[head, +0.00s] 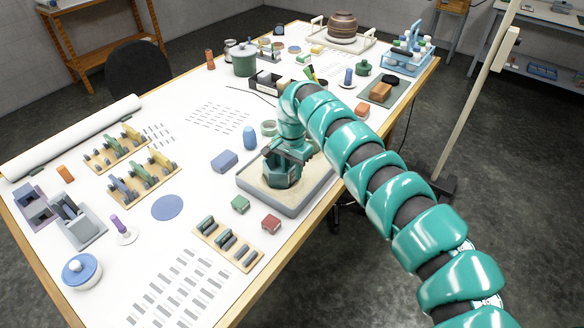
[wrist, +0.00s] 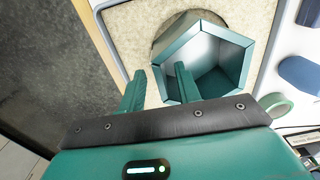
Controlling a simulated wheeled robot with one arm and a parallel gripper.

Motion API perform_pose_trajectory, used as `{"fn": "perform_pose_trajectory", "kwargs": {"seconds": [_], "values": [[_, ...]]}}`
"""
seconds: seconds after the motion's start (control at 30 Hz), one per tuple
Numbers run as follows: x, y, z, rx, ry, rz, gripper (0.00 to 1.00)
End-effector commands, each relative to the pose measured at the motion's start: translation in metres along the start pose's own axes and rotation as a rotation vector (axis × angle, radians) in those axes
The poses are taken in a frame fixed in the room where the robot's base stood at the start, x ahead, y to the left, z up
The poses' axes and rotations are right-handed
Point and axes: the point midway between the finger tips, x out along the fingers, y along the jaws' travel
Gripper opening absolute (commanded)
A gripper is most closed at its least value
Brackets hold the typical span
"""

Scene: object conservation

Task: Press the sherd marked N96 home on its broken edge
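The right finger overlaps the vessel's rim and opening; the left finger is outside, over sand. A gap shows between the left finger and the vessel wall. No N96 mark is readable, and I cannot tell a separate sherd from the wall.
A blue block (head: 224,160) and a blue cylinder (head: 250,138) stand left of the tray. A rack (head: 227,243) of dark pieces is near the front edge. A blue disc (head: 167,207) lies flat.

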Motion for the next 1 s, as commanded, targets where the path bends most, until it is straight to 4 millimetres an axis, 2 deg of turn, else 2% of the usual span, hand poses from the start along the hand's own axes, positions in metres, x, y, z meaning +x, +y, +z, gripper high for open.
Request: {"fn": "perform_pose_trajectory", "kwargs": {"seconds": [0.27,0.43,0.67,0.8,1.0], "values": [[-0.002,0.0,-0.001,0.0,0.002,-0.002,0.33],[-0.014,-0.001,-0.003,0.001,0.006,-0.006,0.33],[-0.059,-0.002,-0.001,-0.001,0.008,-0.008,0.33],[-0.092,-0.003,-0.001,-0.002,0.009,-0.008,0.33],[-0.127,-0.001,-0.001,0.0,0.006,-0.001,0.33]]}}
